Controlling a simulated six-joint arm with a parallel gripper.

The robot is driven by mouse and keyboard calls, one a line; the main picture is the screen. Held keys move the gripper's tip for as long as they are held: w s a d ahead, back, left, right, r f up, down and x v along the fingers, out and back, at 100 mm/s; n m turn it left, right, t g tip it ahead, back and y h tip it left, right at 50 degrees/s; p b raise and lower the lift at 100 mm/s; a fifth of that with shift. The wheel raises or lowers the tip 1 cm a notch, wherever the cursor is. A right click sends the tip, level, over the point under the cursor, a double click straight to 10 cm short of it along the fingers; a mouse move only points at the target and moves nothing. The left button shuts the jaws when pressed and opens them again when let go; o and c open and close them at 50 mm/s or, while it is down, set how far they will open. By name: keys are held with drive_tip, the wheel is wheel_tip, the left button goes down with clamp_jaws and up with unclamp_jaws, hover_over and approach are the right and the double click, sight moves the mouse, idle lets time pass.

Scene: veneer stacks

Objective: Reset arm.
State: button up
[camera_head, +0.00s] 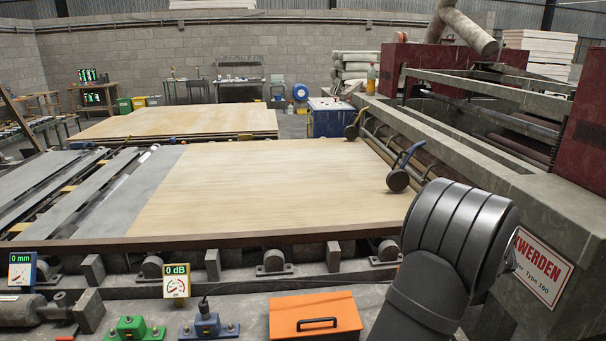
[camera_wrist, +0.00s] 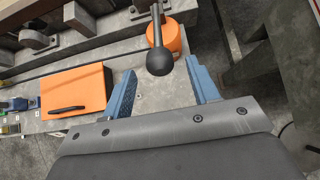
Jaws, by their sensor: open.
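My gripper (camera_wrist: 161,68) shows in the wrist view with its two blue fingers spread wide and nothing gripped. A black ball knob on a rod (camera_wrist: 159,62), rising from an orange round base (camera_wrist: 172,42), appears between the fingertips; I cannot tell how far below them it is. My dark grey arm (camera_head: 455,240) fills the lower right of the head view and hides the bench behind it. The gripper itself does not show there.
An orange toolbox (camera_head: 315,316) with a black handle lies on the front bench; it also shows left of the fingers in the wrist view (camera_wrist: 75,90). Green (camera_head: 131,328) and blue (camera_head: 207,325) fixtures stand left of it. A veneer stack (camera_head: 270,185) lies behind, with a machine (camera_head: 500,170) at right.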

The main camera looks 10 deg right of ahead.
drive_tip(key=x, duration=0.3)
drive_tip(key=shift+w+f, duration=0.1)
drive_tip(key=shift+w, duration=0.05)
drive_tip(key=f, duration=0.1)
drive_tip(key=s+f, duration=0.1)
drive_tip(key=shift+s+f, duration=0.2)
drive_tip(key=shift+f, duration=0.15)
